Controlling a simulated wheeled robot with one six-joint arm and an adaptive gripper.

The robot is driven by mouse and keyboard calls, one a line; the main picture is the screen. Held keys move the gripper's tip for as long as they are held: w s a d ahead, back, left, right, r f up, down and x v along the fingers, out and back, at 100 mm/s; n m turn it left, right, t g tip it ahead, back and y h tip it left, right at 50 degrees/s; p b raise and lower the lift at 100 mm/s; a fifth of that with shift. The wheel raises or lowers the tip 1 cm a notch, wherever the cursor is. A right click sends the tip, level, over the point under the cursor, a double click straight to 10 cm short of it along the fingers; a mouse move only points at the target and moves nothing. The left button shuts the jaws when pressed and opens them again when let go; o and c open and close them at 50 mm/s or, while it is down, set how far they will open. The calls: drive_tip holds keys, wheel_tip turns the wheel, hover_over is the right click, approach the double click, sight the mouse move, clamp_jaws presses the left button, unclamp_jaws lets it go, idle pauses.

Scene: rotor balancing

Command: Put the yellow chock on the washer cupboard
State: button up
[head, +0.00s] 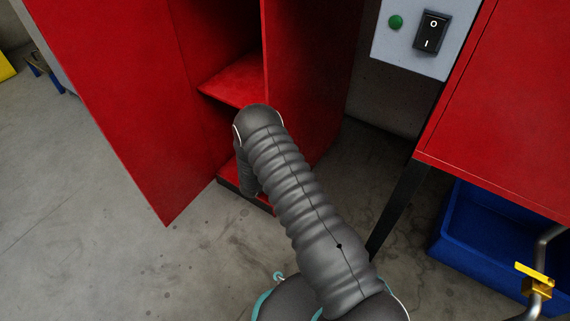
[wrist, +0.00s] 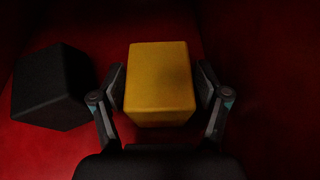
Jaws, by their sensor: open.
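The yellow chock (wrist: 160,82) is a block on a dark red surface in the wrist view. My gripper (wrist: 161,88) is open, with one finger on each side of the chock. A narrow gap seems to show at each side, but the dim light hides whether the fingertips touch it. In the head view my arm reaches into an open red cupboard (head: 127,98), and my gripper and the chock are hidden there. I cannot tell whether this is the washer cupboard.
A black block (wrist: 52,88) lies left of the chock, close to the left finger. The red cupboard has an inner shelf (head: 236,82). A grey switch panel (head: 398,50), a red table (head: 510,110) and a blue crate (head: 480,232) stand to the right.

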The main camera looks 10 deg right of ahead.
drive_tip(key=shift+r, duration=0.25)
drive_tip(key=p+v, duration=0.1)
drive_tip(key=v, duration=1.1)
